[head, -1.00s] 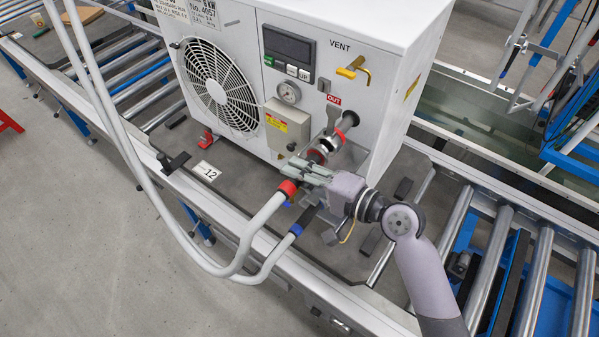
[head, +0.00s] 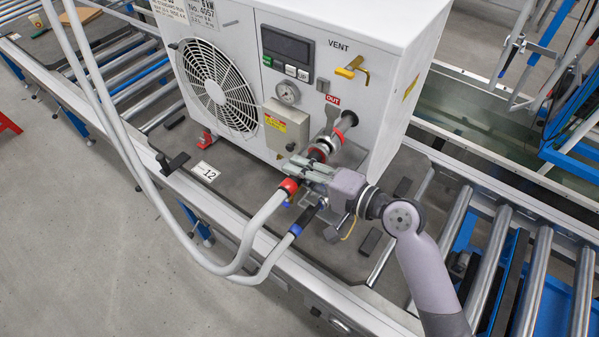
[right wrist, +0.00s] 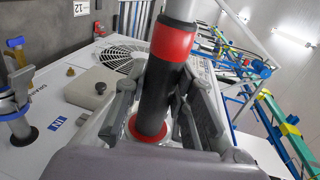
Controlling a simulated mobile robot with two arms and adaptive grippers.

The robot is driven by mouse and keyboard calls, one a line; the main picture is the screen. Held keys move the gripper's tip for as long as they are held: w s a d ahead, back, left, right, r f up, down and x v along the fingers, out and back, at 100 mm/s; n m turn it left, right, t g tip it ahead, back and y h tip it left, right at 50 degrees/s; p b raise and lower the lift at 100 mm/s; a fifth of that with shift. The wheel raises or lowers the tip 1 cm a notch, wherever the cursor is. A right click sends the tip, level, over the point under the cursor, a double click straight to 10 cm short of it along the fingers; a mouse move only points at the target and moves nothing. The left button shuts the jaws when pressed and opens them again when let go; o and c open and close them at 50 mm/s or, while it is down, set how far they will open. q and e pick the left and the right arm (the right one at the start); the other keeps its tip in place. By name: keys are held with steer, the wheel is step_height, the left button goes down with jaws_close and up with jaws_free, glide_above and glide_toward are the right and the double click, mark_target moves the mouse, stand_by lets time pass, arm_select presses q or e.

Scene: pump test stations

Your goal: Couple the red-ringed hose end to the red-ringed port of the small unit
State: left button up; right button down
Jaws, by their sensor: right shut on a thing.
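The small unit (head: 290,60) is a white box with a fan grille, gauge and OUT label. Its red-ringed port (head: 318,152) sticks out below that label. My right gripper (head: 318,173) is shut on the red-ringed hose end (head: 289,186), just in front of the port. In the right wrist view, the black sleeve of this hose end (right wrist: 158,92), with its red band, lies between my fingers (right wrist: 155,105). It lines up with the port's red ring (right wrist: 133,127); whether it is fully seated I cannot tell. My left gripper is not in view.
A blue-ringed hose end (head: 297,229) hangs beside the red one, below my gripper. The IN port (right wrist: 22,128) shows in the right wrist view. A yellow vent valve (head: 352,68) juts from the unit. Roller conveyors (head: 490,265) flank the dark pallet (head: 230,180).

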steer(key=shift+w+d+r, duration=0.1)
steer(key=shift+w+d, duration=0.45)
steer(key=shift+w, duration=0.25)
stand_by(0.9)
steer(key=c, duration=1.3)
jaws_free()
steer(key=v, duration=1.2)
steer(key=shift+s, duration=0.1)
